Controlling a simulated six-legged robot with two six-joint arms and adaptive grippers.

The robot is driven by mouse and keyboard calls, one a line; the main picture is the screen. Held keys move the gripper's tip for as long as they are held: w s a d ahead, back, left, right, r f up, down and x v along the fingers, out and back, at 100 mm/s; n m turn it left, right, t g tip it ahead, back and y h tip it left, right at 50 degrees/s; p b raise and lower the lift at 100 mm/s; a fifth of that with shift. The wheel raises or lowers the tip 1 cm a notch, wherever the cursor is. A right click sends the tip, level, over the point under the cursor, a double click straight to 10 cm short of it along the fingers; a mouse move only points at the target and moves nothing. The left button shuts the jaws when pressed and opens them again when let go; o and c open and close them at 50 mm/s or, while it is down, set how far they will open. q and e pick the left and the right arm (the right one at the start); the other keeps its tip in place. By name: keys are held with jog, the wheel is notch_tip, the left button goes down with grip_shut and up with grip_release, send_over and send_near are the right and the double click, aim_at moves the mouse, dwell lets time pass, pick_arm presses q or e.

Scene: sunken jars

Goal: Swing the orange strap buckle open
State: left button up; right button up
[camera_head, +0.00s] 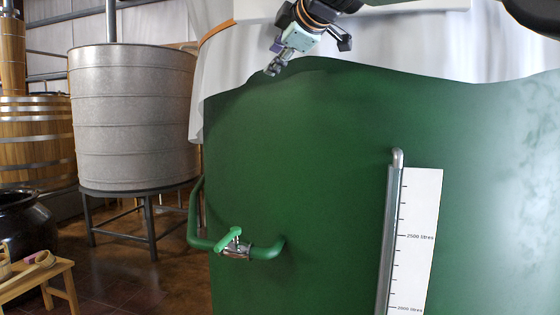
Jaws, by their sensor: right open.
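A short orange band (216,32) shows at the upper left rim of the large green tank (320,170), on the edge of the white cloth (218,70). It may be part of the orange strap. I cannot make out a buckle on it. My right gripper (273,69) reaches in from the top, with its fingers pointing down and left. It is open and appears empty, in front of the cloth's lower edge near the top of the green tank. It is to the right of the orange band and apart from it in the picture. My left gripper is not in view.
A green pipe with a valve (236,246) juts from the tank's lower left. A level tube (389,235) and white scale (417,240) run up its front. A grey metal tank (133,120), wooden barrel (33,140), dark jar (25,220) and wooden stool (40,278) stand left.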

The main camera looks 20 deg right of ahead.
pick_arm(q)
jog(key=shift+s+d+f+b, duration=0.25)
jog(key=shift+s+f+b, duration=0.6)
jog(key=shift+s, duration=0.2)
pick_arm(e)
notch_tip(320, 180, down, 23)
jog(key=w+d+m+g+h, duration=0.1)
jog(key=w+d+m+g, duration=0.1)
jog(key=m, duration=0.1)
jog(key=shift+w+f+m, duration=0.15)
jog(key=shift+w+m, duration=0.05)
jog(key=shift+m, duration=0.1)
jog(key=shift+w+a+g, duration=0.1)
jog(key=shift+g, duration=0.2)
